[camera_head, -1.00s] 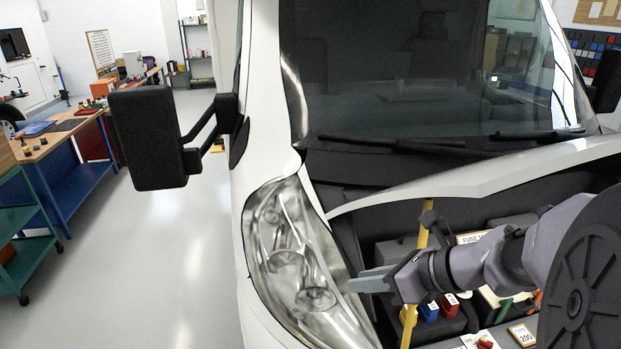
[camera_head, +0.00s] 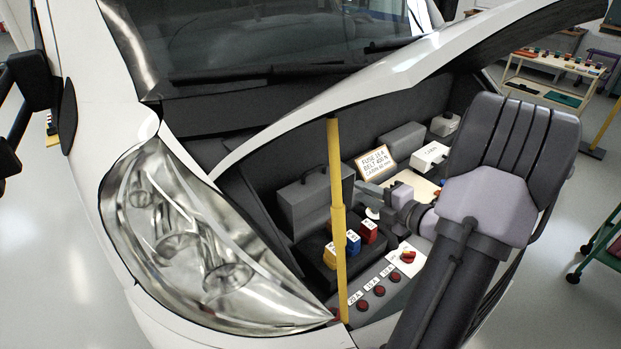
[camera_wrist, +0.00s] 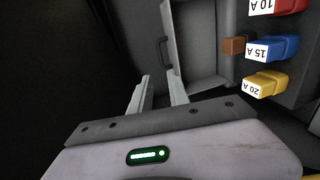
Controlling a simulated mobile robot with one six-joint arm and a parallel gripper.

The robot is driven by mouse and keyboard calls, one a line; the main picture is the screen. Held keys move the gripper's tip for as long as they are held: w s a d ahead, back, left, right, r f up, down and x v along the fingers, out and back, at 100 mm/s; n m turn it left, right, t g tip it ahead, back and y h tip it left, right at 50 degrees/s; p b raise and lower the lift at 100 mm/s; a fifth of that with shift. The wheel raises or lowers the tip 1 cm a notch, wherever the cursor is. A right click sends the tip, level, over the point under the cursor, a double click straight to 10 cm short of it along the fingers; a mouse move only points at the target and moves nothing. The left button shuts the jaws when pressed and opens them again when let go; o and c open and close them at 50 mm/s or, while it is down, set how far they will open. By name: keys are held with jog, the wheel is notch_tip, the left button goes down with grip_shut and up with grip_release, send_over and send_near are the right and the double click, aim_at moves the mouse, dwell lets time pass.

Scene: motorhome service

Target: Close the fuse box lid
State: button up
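The fuse box (camera_head: 318,262) is a dark box in the engine bay holding yellow, blue and red fuses (camera_head: 353,243). Its grey lid (camera_head: 306,206) stands open, raised behind the fuses, with a handle on its top edge. In the wrist view the lid (camera_wrist: 196,42) shows ahead of the fingers, with its dark handle (camera_wrist: 163,52) at the left and fuses (camera_wrist: 272,48) at the right. My gripper (camera_head: 370,201) is inside the bay, right of the lid. In the wrist view my gripper (camera_wrist: 159,88) has its two fingers apart with nothing between them. Whether a finger touches the lid is unclear.
A yellow prop rod (camera_head: 337,200) stands upright in front of the lid, holding up the hood (camera_head: 400,72). A sign (camera_head: 376,162) and a white box (camera_head: 430,156) lie behind my gripper. Red buttons (camera_head: 379,291) line the front panel. The headlight (camera_head: 180,235) is at left.

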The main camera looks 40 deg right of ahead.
aim_at(319, 182)
jog(key=b+x, duration=0.2)
jog(key=x, duration=1.5)
jog(key=shift+w+a+f, duration=0.1)
jog(key=shift+w, duration=0.2)
grip_shut()
dwell(0.4)
